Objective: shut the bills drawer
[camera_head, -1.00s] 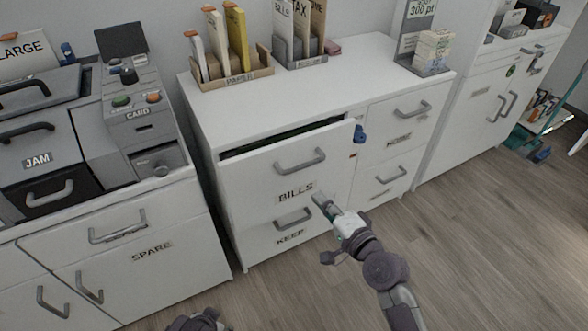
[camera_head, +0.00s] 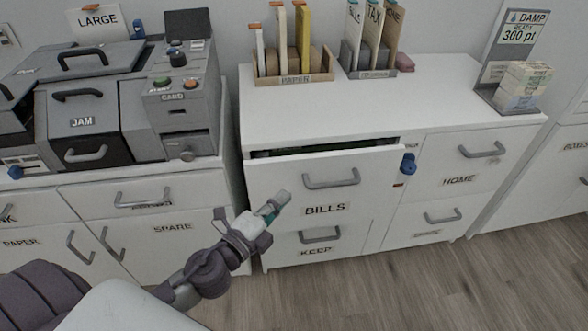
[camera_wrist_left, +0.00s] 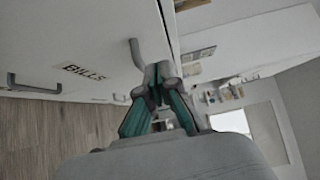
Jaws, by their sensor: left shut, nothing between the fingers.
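The bills drawer (camera_head: 277,185) is white, with a grey handle and a BILLS label. It stands partly open, with a dark gap along its top edge. My left gripper (camera_head: 279,200) is shut and empty, in front of the lower left of the drawer front, left of the label. In the left wrist view the closed fingertips (camera_wrist_left: 158,75) appear close to a grey handle (camera_wrist_left: 137,53), with the drawer front (camera_wrist_left: 95,40) to the left. I cannot tell whether they touch the drawer. My right gripper is not in view.
The KEEP drawer (camera_head: 285,252) is below and the HOME drawer (camera_head: 459,168) to the right. A blue object (camera_head: 408,163) sits by the drawer's right edge. The paper holder (camera_head: 295,80) stands on the cabinet top. The SPARE cabinet (camera_head: 170,240) is left; floor (camera_head: 430,275) is clear at right.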

